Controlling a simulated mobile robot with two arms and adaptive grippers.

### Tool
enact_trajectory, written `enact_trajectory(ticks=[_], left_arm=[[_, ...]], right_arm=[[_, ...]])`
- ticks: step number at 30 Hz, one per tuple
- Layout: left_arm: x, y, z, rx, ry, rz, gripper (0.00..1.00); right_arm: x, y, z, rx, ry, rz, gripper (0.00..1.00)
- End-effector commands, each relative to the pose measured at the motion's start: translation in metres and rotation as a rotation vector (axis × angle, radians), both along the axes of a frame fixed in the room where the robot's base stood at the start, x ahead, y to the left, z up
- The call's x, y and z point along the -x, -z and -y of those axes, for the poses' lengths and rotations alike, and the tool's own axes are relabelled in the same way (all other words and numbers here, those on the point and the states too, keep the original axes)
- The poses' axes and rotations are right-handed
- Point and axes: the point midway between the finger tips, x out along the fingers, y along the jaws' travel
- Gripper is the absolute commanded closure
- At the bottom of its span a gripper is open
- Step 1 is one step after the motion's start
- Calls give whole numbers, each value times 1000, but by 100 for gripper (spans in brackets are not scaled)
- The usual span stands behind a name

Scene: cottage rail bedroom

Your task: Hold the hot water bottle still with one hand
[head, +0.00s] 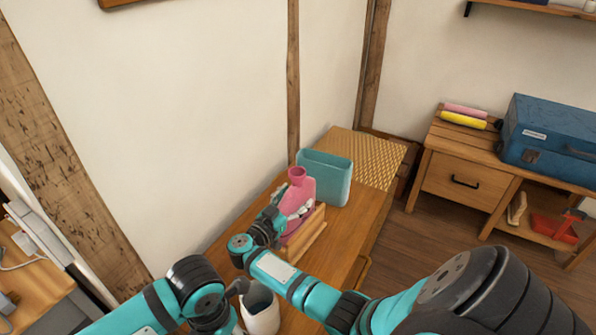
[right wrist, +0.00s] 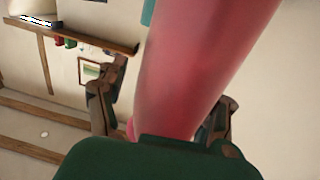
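The pink hot water bottle (head: 301,187) stands upright by a wooden holder (head: 305,235) on the wooden bench top, its neck up. My right gripper (head: 291,212) is at the bottle's near side. In the right wrist view the bottle (right wrist: 205,60) rises large between the two fingers (right wrist: 165,105). A gap shows between the left finger and the bottle; the right finger is partly hidden behind it. My left gripper (head: 238,288) is low in the head view, beside a white jug (head: 261,312); its fingers are too hidden to judge.
A teal bin (head: 328,178) stands just behind the bottle, and a woven panel (head: 375,158) lies beyond. The wall is close on the left. A wooden cabinet (head: 462,185) with a blue case (head: 552,135) stands at the right, with open floor between.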

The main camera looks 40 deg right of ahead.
Motion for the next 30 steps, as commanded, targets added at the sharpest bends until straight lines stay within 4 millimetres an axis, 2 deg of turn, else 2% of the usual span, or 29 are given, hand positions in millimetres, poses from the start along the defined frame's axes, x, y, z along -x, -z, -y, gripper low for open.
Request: enact_trajectory(ticks=[1, 12, 15, 26, 30], left_arm=[[0, 0, 0, 0, 0, 0, 80], [0, 0, 0, 0, 0, 0, 80], [0, 0, 0, 0, 0, 0, 80], [0, -1, 0, 0, 0, 0, 80], [0, -4, 0, 0, 0, 0, 80]], right_arm=[[0, 0, 0, 0, 0, 0, 42], [0, 0, 0, 0, 0, 0, 90], [0, 0, 0, 0, 0, 0, 100], [-1, -3, 0, 2, 0, 4, 100], [-1, -11, 0, 2, 0, 5, 100]])
